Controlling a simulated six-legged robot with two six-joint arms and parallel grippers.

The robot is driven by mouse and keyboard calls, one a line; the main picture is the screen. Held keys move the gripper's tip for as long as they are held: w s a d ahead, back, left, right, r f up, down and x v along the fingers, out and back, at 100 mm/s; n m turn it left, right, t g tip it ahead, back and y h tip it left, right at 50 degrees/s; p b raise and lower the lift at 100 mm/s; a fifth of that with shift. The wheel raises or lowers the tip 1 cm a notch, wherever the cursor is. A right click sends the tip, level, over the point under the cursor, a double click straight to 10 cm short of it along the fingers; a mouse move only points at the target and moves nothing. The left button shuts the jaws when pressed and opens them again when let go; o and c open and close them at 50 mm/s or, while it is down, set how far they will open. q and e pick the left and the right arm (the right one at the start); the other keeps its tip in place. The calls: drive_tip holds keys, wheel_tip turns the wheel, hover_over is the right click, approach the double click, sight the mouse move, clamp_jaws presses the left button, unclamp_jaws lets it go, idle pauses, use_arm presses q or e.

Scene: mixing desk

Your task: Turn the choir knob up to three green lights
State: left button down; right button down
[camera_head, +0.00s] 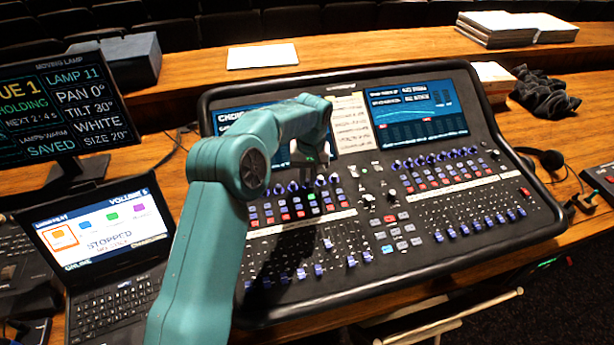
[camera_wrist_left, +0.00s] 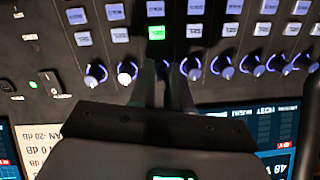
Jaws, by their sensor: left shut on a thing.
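The mixing desk (camera_head: 440,255) has a row of blue-ringed knobs below its screens. My left gripper (camera_head: 319,180) reaches down to this row from the left and is shut on one knob. In the left wrist view the two fingers (camera_wrist_left: 166,72) close around that knob, which they mostly hide. A neighbouring knob (camera_wrist_left: 127,74) beside them looks whitish, and another knob (camera_wrist_left: 192,69) is on the other side. A green-lit button (camera_wrist_left: 156,33) lies in line with the held knob. The left screen (camera_head: 226,118) is partly covered by my arm, and I cannot read any level lights there.
A laptop (camera_head: 105,240) and a monitor (camera_head: 60,105) stand left of the desk. A paper sheet (camera_head: 350,122) lies between the screens. Faders (camera_head: 480,225) fill the front of the desk. Headphones (camera_head: 548,160) and a dark cloth (camera_head: 543,95) lie at the right.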

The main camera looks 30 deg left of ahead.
use_arm(q)
drive_tip(key=shift+m, duration=0.3)
drive_tip(key=shift+a+m, duration=0.1)
drive_tip(key=shift+m, duration=0.4)
drive_tip(key=shift+m+y, duration=0.4)
drive_tip(key=shift+m, duration=1.7)
